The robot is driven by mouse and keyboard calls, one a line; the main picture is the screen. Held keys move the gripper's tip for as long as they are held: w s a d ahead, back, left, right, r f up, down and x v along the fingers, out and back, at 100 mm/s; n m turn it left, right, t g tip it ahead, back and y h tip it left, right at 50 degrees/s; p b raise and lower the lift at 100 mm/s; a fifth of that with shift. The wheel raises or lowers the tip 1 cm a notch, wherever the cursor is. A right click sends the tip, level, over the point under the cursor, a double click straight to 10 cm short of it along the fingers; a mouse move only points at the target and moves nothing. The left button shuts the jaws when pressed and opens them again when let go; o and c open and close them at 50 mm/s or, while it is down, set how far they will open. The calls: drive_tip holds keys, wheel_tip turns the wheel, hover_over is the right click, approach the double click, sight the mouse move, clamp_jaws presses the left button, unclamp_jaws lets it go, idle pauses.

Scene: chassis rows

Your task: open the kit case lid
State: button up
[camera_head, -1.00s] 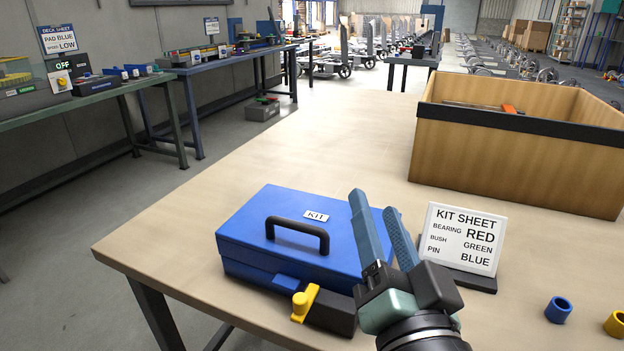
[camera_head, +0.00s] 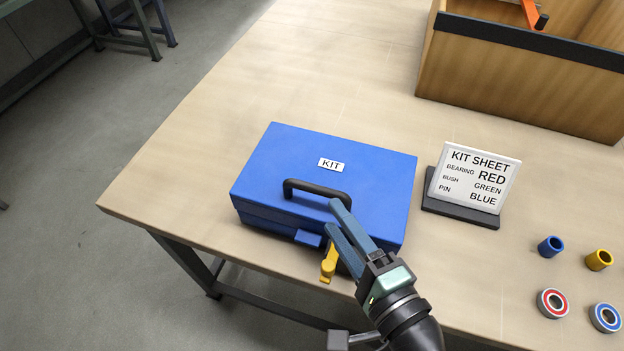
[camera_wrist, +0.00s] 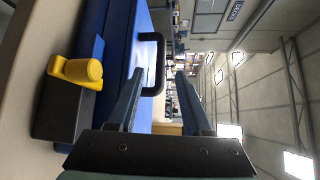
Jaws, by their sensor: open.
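The blue kit case (camera_head: 380,175) stands shut on the table, with a KIT label on its lid. Its black handle (camera_head: 316,187) arches up from the lid near the front edge. My gripper (camera_head: 336,215) is open and empty at the front of the case, its fingertips close to the handle's right end in the head view. In the wrist view the handle (camera_wrist: 160,62) shows ahead, between the lines of the two fingers; I cannot tell whether they touch it. A yellow latch knob (camera_head: 328,266) sits at the case's front; it also shows in the wrist view (camera_wrist: 80,70).
A kit sheet sign (camera_head: 478,176) stands on a black base right of the case. Blue (camera_head: 551,246) and yellow (camera_head: 599,260) bushes and red (camera_head: 553,303) and blue (camera_head: 605,317) bearings lie at right. A wooden crate (camera_head: 520,85) stands behind. The table's left part is clear.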

sight(318, 194)
drive_tip(key=x, duration=0.8)
drive_tip(key=shift+c, duration=0.2)
clamp_jaws()
idle(1.1)
